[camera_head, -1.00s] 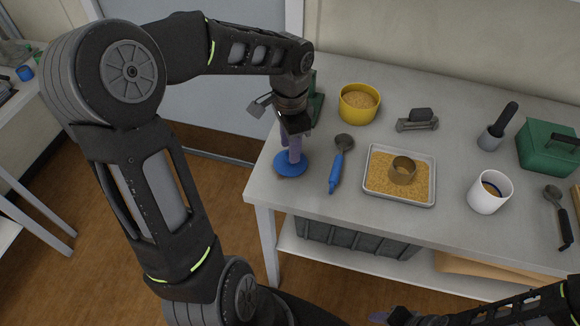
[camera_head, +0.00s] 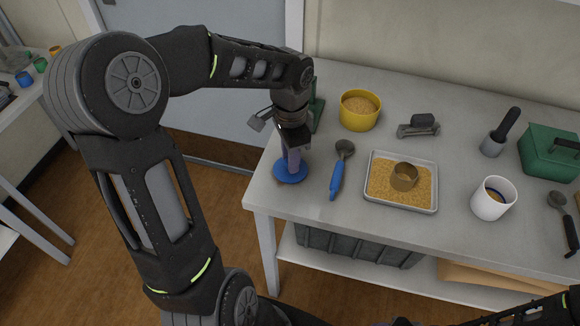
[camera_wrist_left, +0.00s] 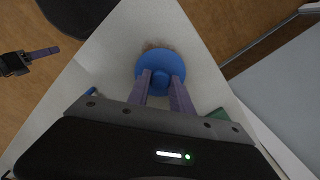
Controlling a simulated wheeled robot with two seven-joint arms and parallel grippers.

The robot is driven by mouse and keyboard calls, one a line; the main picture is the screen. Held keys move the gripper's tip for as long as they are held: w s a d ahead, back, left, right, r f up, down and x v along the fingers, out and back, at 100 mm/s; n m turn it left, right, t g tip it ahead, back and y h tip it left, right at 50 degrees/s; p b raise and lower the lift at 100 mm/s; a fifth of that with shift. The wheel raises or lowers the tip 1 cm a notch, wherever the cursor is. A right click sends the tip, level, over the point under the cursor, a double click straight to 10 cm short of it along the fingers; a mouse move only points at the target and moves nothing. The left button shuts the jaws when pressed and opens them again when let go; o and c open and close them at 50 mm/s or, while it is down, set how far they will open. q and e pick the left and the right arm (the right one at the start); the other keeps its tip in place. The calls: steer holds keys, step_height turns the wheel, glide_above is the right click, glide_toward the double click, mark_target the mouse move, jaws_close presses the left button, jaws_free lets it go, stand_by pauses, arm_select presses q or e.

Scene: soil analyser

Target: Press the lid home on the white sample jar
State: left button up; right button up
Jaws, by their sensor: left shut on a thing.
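The blue lid (camera_head: 290,171) is a round disc with a knob, at the table's left end. My left gripper (camera_head: 293,163) points down at it and is shut on its knob. In the left wrist view the lid (camera_wrist_left: 160,59) lies beyond the fingertips (camera_wrist_left: 160,82), with the knob between them. The white sample jar (camera_head: 490,203) stands upright and uncovered towards the right of the table, well apart from the lid. My right gripper (camera_wrist_left: 40,54) shows side-on in the left wrist view; I cannot tell its opening.
Between lid and jar lie a blue-handled scoop (camera_head: 338,170) and a tray of tan grains (camera_head: 400,208) with a brass ring (camera_head: 404,177).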

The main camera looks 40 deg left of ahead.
arm_select(q)
jaws_close()
steer(key=shift+r+p, duration=2)
steer(key=shift+r, duration=0.5)
